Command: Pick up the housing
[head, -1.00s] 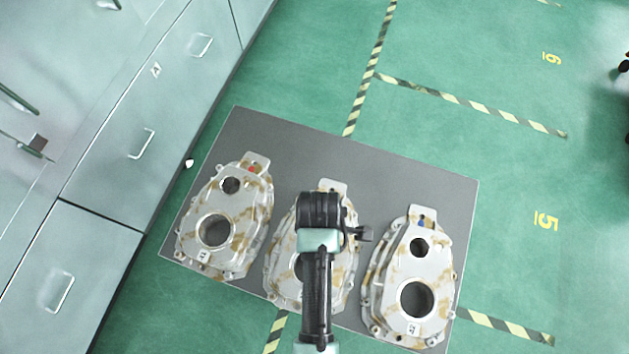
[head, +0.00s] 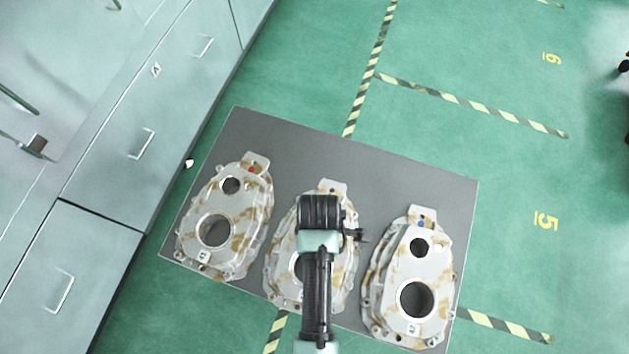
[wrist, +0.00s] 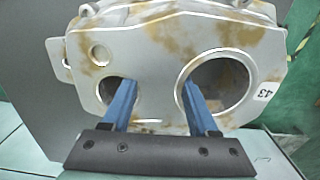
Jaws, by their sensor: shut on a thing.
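Three grey-silver housings with brown stains lie on a dark grey board: a left one (head: 240,205), a middle one (head: 285,262) and a right one (head: 436,262). Each has one small and one large round hole. My gripper (head: 321,212) is over the middle housing and hides much of it. In the wrist view, my gripper's two blue fingers (wrist: 158,86) reach down to the housing (wrist: 150,48), one at the small hole and one at the large hole. They are shut on the wall between the holes. A label on this housing reads 43.
The grey board (head: 365,165) is bare behind the housings. The left and right housings lie close on either side of my gripper. Grey cabinets (head: 120,130) with handles stand at the left. Green floor (head: 480,60) with striped yellow-black lines is open at the right.

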